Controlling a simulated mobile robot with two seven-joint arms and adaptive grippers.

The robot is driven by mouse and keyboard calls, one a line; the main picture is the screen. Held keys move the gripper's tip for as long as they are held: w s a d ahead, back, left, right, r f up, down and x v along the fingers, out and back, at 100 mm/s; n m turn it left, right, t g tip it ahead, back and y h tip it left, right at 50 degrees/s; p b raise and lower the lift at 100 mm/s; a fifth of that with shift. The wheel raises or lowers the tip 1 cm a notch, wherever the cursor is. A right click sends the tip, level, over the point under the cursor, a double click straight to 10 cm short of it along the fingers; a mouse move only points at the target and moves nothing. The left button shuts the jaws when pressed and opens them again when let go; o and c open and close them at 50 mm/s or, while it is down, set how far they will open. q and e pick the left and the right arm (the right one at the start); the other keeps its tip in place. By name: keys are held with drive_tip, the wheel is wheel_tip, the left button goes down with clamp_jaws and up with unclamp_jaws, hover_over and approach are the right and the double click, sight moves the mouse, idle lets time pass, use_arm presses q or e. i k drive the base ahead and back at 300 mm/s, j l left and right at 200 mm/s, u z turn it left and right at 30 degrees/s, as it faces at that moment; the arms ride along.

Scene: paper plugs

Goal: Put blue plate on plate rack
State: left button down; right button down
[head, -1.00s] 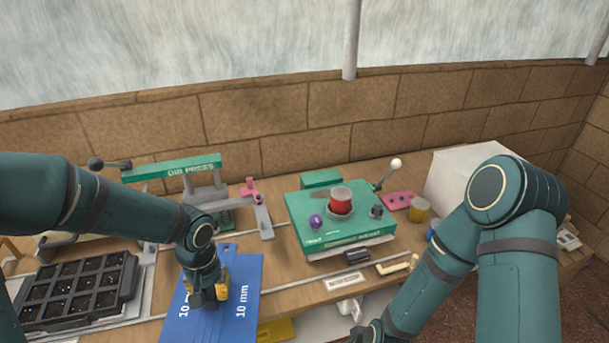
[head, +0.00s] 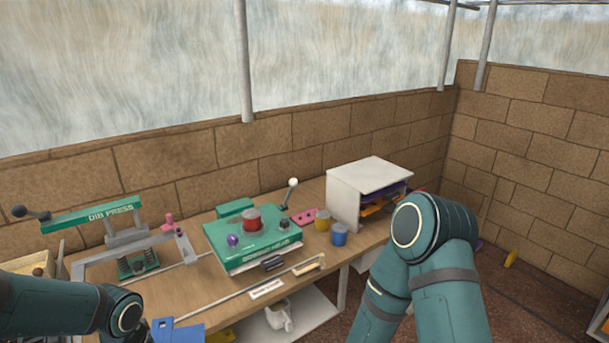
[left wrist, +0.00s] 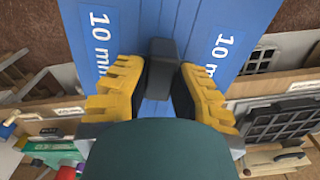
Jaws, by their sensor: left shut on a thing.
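The blue plate (left wrist: 188,25), marked "10 mm" twice, fills the upper middle of the left wrist view. The yellow fingers of my left gripper (left wrist: 162,88) are closed around a dark block at the plate. In the head view only a corner of the blue plate (head: 178,331) shows at the bottom edge, beside my left wrist; the gripper itself is out of that view. The plate rack (head: 345,200) is a white box at the right end of the bench, with purple and orange plates in its slots. My right arm is at right; its gripper is out of view.
A green machine (head: 255,245) with a red pot (head: 251,219) stands mid-bench. Yellow (head: 322,221) and blue (head: 339,235) pots stand beside the rack. A green dib press (head: 95,215) is at left. A black cell tray (left wrist: 285,120) shows in the left wrist view.

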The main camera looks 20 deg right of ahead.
sight(370, 173)
drive_tip(key=z, duration=1.25)
drive_tip(key=i+z, duration=0.1)
drive_tip(key=z, duration=0.65)
drive_tip(key=i+z, duration=0.15)
drive_tip(key=z, duration=0.2)
drive_tip(key=i+j, duration=0.25)
drive_tip(key=i, duration=0.25)
drive_tip(key=i+j, duration=0.25)
drive_tip(key=i, duration=0.2)
drive_tip(key=i+j, duration=0.15)
drive_tip(key=i, duration=0.45)
drive_tip(key=i+j, duration=0.15)
drive_tip(key=i, duration=1.65)
drive_tip(key=i+l+u, duration=0.1)
drive_tip(key=i+u, duration=0.25)
drive_tip(key=i+l+u, duration=0.15)
drive_tip(key=i+u, duration=0.2)
drive_tip(key=u, duration=1.4)
drive_tip(key=j+u, duration=0.4)
drive_tip(key=i+l, duration=0.05)
drive_tip(key=l, duration=0.1)
